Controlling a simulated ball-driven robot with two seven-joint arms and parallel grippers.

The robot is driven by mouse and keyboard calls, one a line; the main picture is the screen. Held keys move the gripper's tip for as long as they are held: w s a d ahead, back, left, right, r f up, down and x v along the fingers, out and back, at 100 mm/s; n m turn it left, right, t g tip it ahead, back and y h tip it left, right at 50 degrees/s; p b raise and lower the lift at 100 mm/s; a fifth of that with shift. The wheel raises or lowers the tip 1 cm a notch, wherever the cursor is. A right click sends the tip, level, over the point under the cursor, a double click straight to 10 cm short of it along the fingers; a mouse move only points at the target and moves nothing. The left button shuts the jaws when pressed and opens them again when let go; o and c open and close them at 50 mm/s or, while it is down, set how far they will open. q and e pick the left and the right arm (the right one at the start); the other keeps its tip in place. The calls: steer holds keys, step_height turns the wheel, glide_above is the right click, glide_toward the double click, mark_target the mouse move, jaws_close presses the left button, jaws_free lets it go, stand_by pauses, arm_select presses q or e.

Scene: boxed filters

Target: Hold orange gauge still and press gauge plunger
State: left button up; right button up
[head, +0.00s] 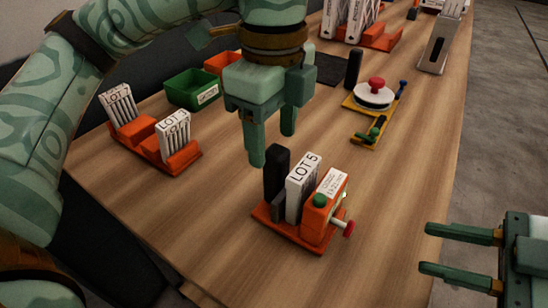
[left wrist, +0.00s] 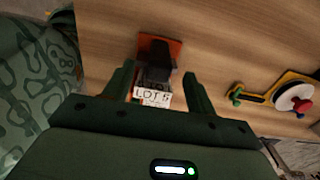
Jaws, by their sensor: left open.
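The orange gauge (head: 318,215) stands on the wooden table, with a green knob on top and a red-tipped plunger (head: 348,229) sticking out at its right. A white LOT 5 box (head: 301,187) stands beside the orange block, and a black block (head: 276,172) stands left of the box. My left gripper (head: 271,146) is open and points down, above and slightly behind the gauge. In the left wrist view the LOT 5 box (left wrist: 152,96) shows between its fingers, touching neither; most of the gauge is hidden. My right gripper (head: 428,248) is open and empty, right of the gauge.
An orange rack with LOT boxes (head: 186,160) and a green bin (head: 192,90) are at the left. A yellow fixture with a red-knobbed white disc (head: 374,95) is behind right. A metal slotted stand (head: 439,50) is farther back. Table right of the gauge is clear.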

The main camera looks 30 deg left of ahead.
mark_target(273, 148)
arm_select(q)
step_height(273, 148, down, 5)
steer(key=shift+f, duration=0.15)
jaws_close()
stand_by(0.4)
arm_select(e)
jaws_close()
stand_by(1.6)
